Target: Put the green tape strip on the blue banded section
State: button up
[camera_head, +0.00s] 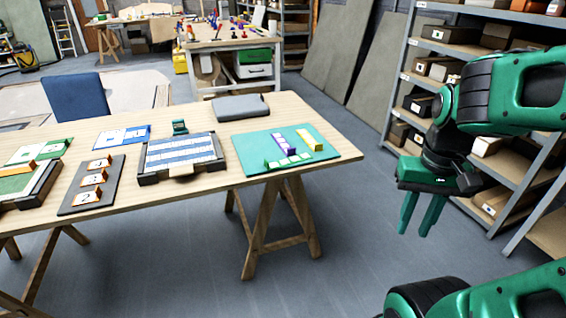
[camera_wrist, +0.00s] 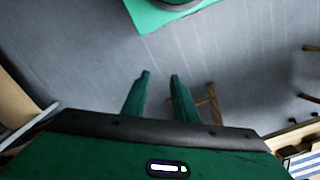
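A green strip with pale squares (camera_head: 288,161) lies on the front part of a teal mat (camera_head: 255,145) at the right of the table. A panel with blue and white bands (camera_head: 181,151) sits in a dark frame left of the mat. My gripper (camera_head: 415,231) hangs in the air to the right of the table, over the floor and well apart from the strip. Its two fingers point down, are spread and hold nothing. The wrist view shows the same open fingers (camera_wrist: 160,76) with only floor between them.
A purple strip (camera_head: 295,140) and a yellow strip (camera_head: 310,138) lie behind the green one. A grey case (camera_head: 241,107) lies behind the mat. A dark board with numbered blocks (camera_head: 92,185) lies left of the panel.

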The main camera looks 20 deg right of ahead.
jog(key=w+d+f+n+t+h, duration=0.1)
jog(key=w+f+n+t+h, duration=0.15)
jog(key=w, duration=0.85)
jog(key=n+t+y, duration=0.4)
jog(key=n+t, duration=0.1)
jog(key=t, duration=0.6)
send_near(268, 164)
jog(key=x, duration=1)
jog(key=shift+d+r, duration=0.1)
grip_shut()
